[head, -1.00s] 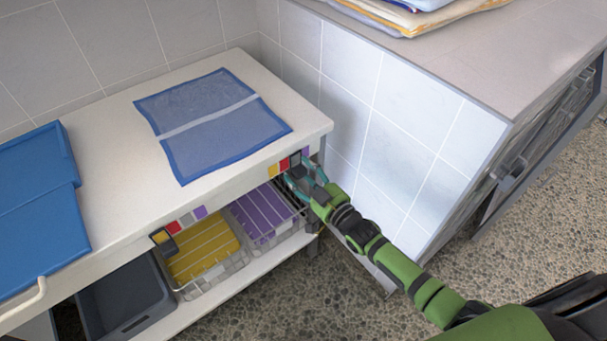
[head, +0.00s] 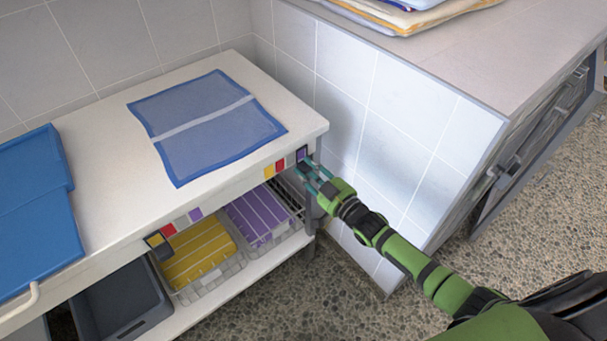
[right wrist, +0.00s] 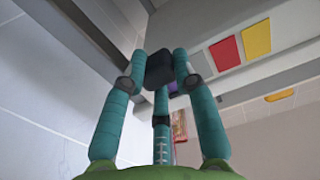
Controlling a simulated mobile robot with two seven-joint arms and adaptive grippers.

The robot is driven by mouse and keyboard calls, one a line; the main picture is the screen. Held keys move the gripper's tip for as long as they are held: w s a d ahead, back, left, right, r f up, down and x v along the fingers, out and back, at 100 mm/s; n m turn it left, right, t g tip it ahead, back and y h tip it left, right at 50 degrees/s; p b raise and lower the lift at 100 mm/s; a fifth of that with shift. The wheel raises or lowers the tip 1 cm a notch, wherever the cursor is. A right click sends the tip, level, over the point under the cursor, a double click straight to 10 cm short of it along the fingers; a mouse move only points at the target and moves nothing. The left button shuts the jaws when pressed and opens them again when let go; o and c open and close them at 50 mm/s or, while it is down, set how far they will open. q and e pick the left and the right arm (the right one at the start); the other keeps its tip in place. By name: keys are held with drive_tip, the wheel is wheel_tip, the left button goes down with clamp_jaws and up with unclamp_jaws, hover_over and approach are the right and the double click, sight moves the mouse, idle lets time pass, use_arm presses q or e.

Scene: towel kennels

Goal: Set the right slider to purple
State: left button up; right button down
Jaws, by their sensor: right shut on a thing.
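The right slider's color strip runs along the shelf's front edge, with yellow (head: 269,171), red (head: 280,165), pale grey and purple (head: 302,155) patches. A dark frame stands around the purple patch at the right end. My right gripper (head: 309,172) is at this slider. In the right wrist view the gripper (right wrist: 160,80) is shut on the slider's dark knob (right wrist: 159,68). Some purple (right wrist: 173,87) shows just behind the knob, and the red (right wrist: 224,52) and yellow (right wrist: 257,38) patches lie clear to the right. My left gripper is out of view.
The left slider (head: 154,239) has its dark frame at its yellow patch. Below are bins with yellow (head: 196,254) and purple (head: 258,216) towels and a grey bin (head: 118,302). A blue-edged mesh cloth (head: 208,125) lies on the shelf top. A tiled wall (head: 400,125) stands close right of the gripper.

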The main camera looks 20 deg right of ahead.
drive_tip(key=c, duration=0.8)
unclamp_jaws()
drive_tip(key=shift+w+d+r, duration=0.3)
drive_tip(key=shift+d+r, duration=0.05)
drive_tip(key=shift+d, duration=0.1)
drive_tip(key=shift+c, duration=0.2)
drive_tip(key=shift+f, duration=0.15)
drive_tip(key=shift+s, duration=0.1)
drive_tip(key=shift+s, duration=0.1)
drive_tip(key=shift+s+f, duration=0.1)
drive_tip(key=shift+s, duration=0.25)
drive_tip(key=v, duration=1.1)
drive_tip(key=shift+d, duration=0.15)
